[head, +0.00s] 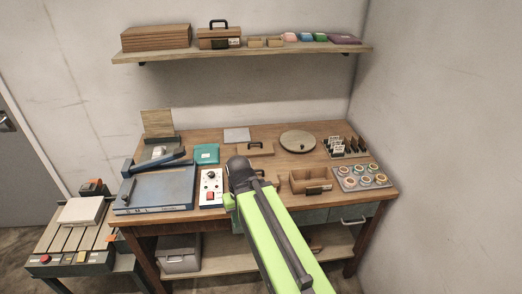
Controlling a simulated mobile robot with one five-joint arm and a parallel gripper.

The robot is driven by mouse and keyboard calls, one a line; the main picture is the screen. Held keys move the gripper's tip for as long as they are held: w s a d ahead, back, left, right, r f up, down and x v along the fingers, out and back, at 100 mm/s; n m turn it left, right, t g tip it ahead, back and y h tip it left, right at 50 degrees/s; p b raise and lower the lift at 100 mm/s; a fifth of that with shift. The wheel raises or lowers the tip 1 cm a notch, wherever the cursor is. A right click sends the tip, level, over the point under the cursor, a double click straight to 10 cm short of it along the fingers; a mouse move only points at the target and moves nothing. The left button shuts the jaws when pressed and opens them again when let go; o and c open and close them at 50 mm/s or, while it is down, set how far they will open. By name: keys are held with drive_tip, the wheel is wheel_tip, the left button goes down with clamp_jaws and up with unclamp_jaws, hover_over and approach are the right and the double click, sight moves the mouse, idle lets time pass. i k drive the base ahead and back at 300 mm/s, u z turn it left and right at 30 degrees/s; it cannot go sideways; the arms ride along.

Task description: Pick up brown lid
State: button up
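A flat brown lid (260,150) with a dark handle lies on the wooden workbench, near the middle and toward the back. An open brown box (309,181) with a dark front clasp stands to its right and nearer the front edge. My green arm reaches up from the bottom over the bench's front edge. The dark end of my arm (240,172) shows just in front and left of the lid, and overlaps the view near it. My gripper's fingers cannot be made out, so its opening is hidden.
A round wooden disc (298,141) lies right of the lid. A teal box (206,154), a white control box (211,188) and a blue-grey machine (155,188) stand left. A tray of rolls (362,178) is at the right. A shelf (240,52) hangs above.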

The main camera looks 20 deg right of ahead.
sight(257, 149)
drive_tip(key=z, duration=1.05)
drive_tip(key=i, duration=1.1)
drive_tip(key=u, duration=3.15)
drive_tip(key=i, duration=0.45)
drive_tip(key=z, duration=0.2)
drive_tip(key=k, duration=0.5)
drive_tip(key=z, duration=0.2)
drive_tip(key=i, duration=0.15)
drive_tip(key=u, duration=0.1)
